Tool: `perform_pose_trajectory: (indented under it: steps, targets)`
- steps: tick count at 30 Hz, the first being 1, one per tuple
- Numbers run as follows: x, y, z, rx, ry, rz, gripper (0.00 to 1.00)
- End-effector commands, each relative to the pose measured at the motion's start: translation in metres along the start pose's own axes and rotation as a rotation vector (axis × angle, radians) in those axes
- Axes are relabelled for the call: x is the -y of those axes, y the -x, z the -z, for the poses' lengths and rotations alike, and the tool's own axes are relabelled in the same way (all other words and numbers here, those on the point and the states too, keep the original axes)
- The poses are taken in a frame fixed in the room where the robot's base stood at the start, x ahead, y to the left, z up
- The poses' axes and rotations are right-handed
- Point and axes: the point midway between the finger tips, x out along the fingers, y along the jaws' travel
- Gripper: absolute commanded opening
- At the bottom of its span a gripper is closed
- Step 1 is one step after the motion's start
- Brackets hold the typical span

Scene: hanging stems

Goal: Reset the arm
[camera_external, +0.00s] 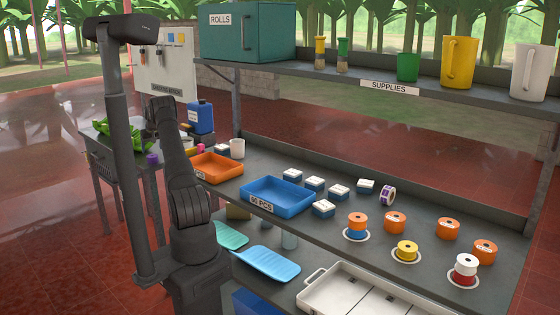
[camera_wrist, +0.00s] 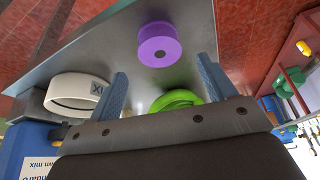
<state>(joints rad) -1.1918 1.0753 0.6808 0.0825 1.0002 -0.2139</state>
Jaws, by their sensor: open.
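My arm (camera_external: 188,195) stands upright at the left of the external view, bent toward the side table at the back left. In the wrist view my gripper (camera_wrist: 162,68) shows two blue fingers spread apart with nothing held between them. A purple spool (camera_wrist: 158,43) lies on the grey table beyond the fingertips. A green rounded thing (camera_wrist: 178,98) shows between the fingers, lower down and partly hidden by the gripper body. A white ring-shaped piece with dark letters (camera_wrist: 72,92) is left of the left finger. In the external view the gripper's fingers are too hidden to make out.
A blue jug (camera_external: 200,117) stands near my arm. The workbench holds an orange tray (camera_external: 222,173), a blue tray (camera_external: 278,210), small boxes and several spools. A shelf (camera_external: 385,80) with a green cabinet (camera_external: 250,40) and mugs hangs above. A dark post (camera_external: 125,170) rises beside my arm.

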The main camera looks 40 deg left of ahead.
Motion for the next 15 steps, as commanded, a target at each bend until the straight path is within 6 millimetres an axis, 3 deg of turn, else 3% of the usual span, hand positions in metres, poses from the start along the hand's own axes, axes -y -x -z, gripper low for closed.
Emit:
perform_pose_trajectory:
  steps: [9,15]
  targets:
    - [0.000,-0.058,-0.002,0.001,0.000,0.000,0.76]
    - [0.000,-0.013,0.017,-0.005,0.001,-0.001,0.76]
